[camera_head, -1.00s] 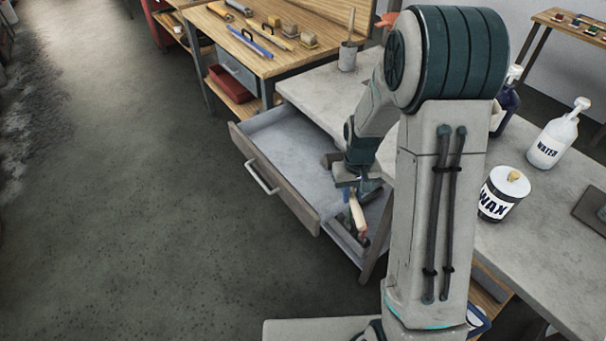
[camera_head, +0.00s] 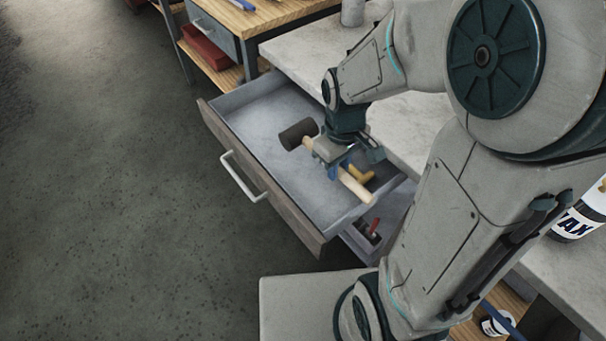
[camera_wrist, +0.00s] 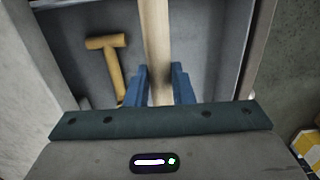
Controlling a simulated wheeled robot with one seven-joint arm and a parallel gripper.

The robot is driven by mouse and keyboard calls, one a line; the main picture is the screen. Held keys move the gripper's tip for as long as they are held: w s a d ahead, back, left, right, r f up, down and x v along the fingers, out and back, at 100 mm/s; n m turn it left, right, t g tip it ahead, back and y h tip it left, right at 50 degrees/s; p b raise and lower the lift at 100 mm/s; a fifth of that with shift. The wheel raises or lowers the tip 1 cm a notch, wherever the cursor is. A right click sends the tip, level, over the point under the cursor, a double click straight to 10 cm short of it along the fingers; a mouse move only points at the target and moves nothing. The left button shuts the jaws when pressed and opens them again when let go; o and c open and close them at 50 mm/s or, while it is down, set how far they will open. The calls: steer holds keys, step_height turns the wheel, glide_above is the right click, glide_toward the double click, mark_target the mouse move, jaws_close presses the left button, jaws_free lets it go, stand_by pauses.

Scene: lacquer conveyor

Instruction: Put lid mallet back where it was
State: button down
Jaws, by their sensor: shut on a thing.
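The lid mallet (camera_head: 299,134) has a dark head and a pale wooden handle. In the head view it is held over the open upper drawer (camera_head: 268,165), its head toward the far left and its handle end toward the front right. My gripper (camera_head: 337,168) is shut on the handle. In the wrist view the handle (camera_wrist: 156,50) runs between the blue fingers of my gripper (camera_wrist: 160,88), and the head is out of view. Whether the mallet touches the drawer floor I cannot tell.
A yellow-brown T-shaped tool (camera_wrist: 112,62) lies in the upper drawer beside the mallet handle. A lower drawer (camera_head: 352,238) below is partly open and holds a red-handled item (camera_head: 374,228). The grey worktop (camera_head: 415,125) borders the drawer at right. The drawer's left part is bare.

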steer(key=w+a+f, duration=0.1)
steer(key=a, duration=0.1)
steer(key=w+a+f, duration=0.1)
steer(key=a+f, duration=0.1)
steer(key=w+a+f, duration=0.1)
steer(key=a, duration=0.1)
steer(key=shift+w+a+f, duration=0.25)
steer(key=shift+w+f, duration=0.05)
steer(key=shift+w, duration=0.1)
steer(key=shift+f, duration=1.95)
steer(key=shift+f+b, duration=0.15)
steer(key=shift+b, duration=0.2)
steer(key=c, duration=1.3)
jaws_free()
steer(key=shift+o, duration=0.2)
